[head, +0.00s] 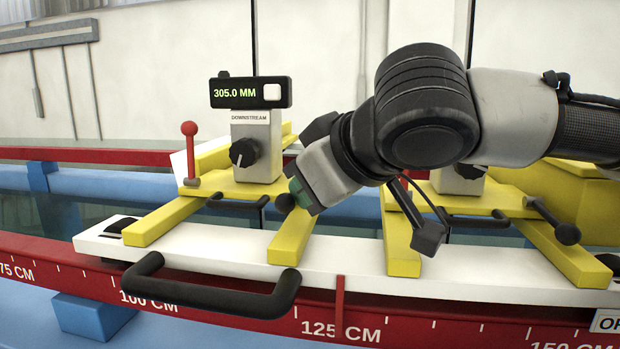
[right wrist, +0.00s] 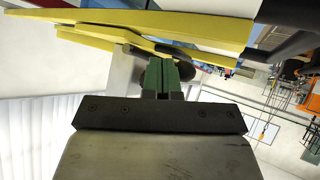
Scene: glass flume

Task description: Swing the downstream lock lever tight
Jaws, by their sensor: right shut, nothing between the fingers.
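The downstream carriage is a yellow frame (head: 155,220) with a gauge reading 305.0 MM (head: 250,92) and a DOWNSTREAM label. A black ball-ended lever (head: 285,203) shows at its right side, most of its arm hidden behind my gripper. My right gripper (head: 298,190) comes in from the right with its green fingertips shut and empty, right beside the black ball. I cannot tell whether they touch. In the right wrist view the green fingers (right wrist: 160,76) are together, with a dark rounded shape (right wrist: 186,70) just behind them. My left gripper is out of view.
A red-ball lever (head: 190,150) stands upright at the carriage's left. A black handle (head: 215,292) sticks out in front of the white plate (head: 350,262). A second yellow carriage (head: 560,250) with its own black lever (head: 567,234) is at the right. A red rail (head: 60,262) with a scale runs in front.

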